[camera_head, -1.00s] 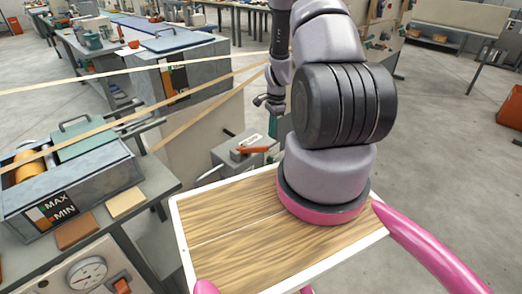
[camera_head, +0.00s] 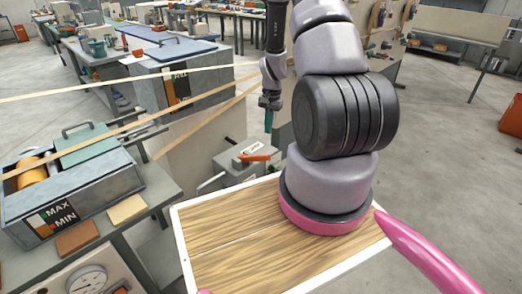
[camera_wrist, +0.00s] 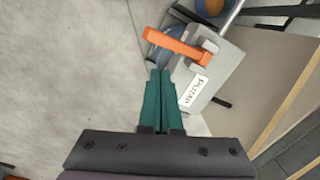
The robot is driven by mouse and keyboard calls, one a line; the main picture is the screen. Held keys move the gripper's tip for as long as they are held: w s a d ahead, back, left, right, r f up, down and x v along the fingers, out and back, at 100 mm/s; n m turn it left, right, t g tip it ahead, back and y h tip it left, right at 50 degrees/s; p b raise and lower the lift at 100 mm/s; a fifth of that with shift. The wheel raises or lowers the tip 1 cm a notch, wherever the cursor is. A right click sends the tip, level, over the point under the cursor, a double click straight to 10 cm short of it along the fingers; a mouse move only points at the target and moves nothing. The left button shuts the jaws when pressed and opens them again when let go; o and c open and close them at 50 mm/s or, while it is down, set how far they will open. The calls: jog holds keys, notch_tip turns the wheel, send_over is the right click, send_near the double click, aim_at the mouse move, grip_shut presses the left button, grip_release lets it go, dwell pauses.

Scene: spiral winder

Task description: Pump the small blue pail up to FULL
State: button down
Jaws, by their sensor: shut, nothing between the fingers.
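A grey pump box (camera_head: 240,168) with an orange lever (camera_head: 256,157) on top stands beyond the wooden board in the head view. In the wrist view the box (camera_wrist: 208,88) carries a "PUMP" label, and the orange lever (camera_wrist: 180,44) lies across its top. A blue rounded thing (camera_wrist: 214,7), perhaps a pail, shows at the top edge there; another blue part is partly hidden behind the lever. No FULL mark is readable. My gripper (camera_head: 268,130) points down with its teal fingers (camera_wrist: 159,75) shut and empty, above and beside the pump, apparently not touching the lever.
Pale belts (camera_head: 130,128) cross the left side. A grey machine (camera_head: 70,190) with a MAX/MIN label stands on a bench at left. A wood-topped white-edged board (camera_head: 235,255) lies below my arm. Open floor (camera_head: 450,160) is at right.

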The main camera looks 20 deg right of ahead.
jog(key=a+r+n, duration=0.1)
jog(key=n, duration=0.3)
jog(key=w+a+r+n, duration=0.1)
jog(key=r+n, duration=0.1)
jog(key=n, duration=0.3)
jog(key=a+r+n, duration=0.1)
jog(key=n, duration=0.3)
jog(key=shift+w+a+r+n+t+h, duration=0.2)
jog(key=shift+a+n+t+h, duration=0.1)
jog(key=shift+a+n, duration=0.1)
send_over(261, 155)
jog(key=w, duration=0.2)
jog(key=f, duration=0.9)
jog(key=shift+w+a+f, duration=0.15)
jog(key=shift+a+f, duration=0.15)
jog(key=shift+a, duration=0.05)
jog(key=f, duration=0.1)
jog(key=s+f, duration=0.1)
jog(key=f, duration=0.1)
jog(key=shift+s+d, duration=0.25)
jog(key=shift+d, duration=0.05)
jog(key=shift+s+f, duration=0.2)
jog(key=shift+f, duration=0.25)
jog(key=shift+s+d, duration=0.1)
